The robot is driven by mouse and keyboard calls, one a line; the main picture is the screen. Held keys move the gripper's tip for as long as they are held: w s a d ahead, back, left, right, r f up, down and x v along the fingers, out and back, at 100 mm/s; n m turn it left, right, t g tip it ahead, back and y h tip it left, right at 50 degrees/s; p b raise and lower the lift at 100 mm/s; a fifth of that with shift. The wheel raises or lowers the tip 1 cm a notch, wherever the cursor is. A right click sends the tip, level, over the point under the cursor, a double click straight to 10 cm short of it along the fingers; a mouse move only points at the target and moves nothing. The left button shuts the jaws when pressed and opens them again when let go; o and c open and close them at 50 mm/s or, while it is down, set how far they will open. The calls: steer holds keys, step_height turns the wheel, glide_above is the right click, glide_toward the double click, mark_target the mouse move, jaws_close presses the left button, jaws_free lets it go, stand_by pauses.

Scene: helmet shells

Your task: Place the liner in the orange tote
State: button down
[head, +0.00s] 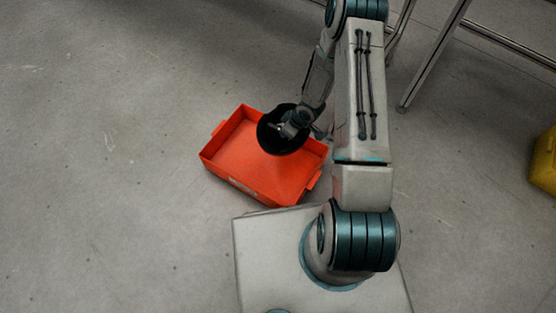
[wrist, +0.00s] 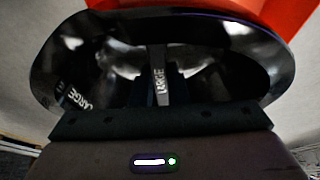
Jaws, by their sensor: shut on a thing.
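The orange tote (head: 238,176) stands on the floor in front of my base, its inside empty where I can see it. The liner (head: 270,140) is a black, glossy bowl-like shell. In the head view it overlaps the upper right part of the tote; I cannot tell its exact height above it. My gripper (head: 291,127) is shut on the liner. In the wrist view the liner (wrist: 95,55) fills the middle, with "LARGE" lettering on it, and the gripper fingers (wrist: 160,88) show against it. The tote (wrist: 285,12) shows behind it at the top.
A metal frame with legs (head: 425,65) stands at the upper right. A yellow object (head: 544,162) is cut off at the right edge. The grey floor (head: 100,150) on the left is clear.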

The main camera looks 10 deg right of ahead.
mark_target(279, 152)
steer(key=s+a+f+b, duration=0.1)
steer(key=s, duration=0.1)
steer(key=s+a+f+b, duration=0.1)
steer(key=s, duration=0.1)
steer(key=s+a+f+b, duration=0.1)
steer(key=f, duration=0.1)
steer(key=shift+s+a+f, duration=0.1)
steer(key=shift+s+a, duration=0.15)
steer(key=shift+s, duration=0.15)
steer(key=shift+f+b, duration=1.25)
steer(key=shift+f, duration=0.7)
steer(key=shift+f+b, duration=0.55)
steer(key=shift+f, duration=0.1)
steer(key=c, duration=1.4)
jaws_free()
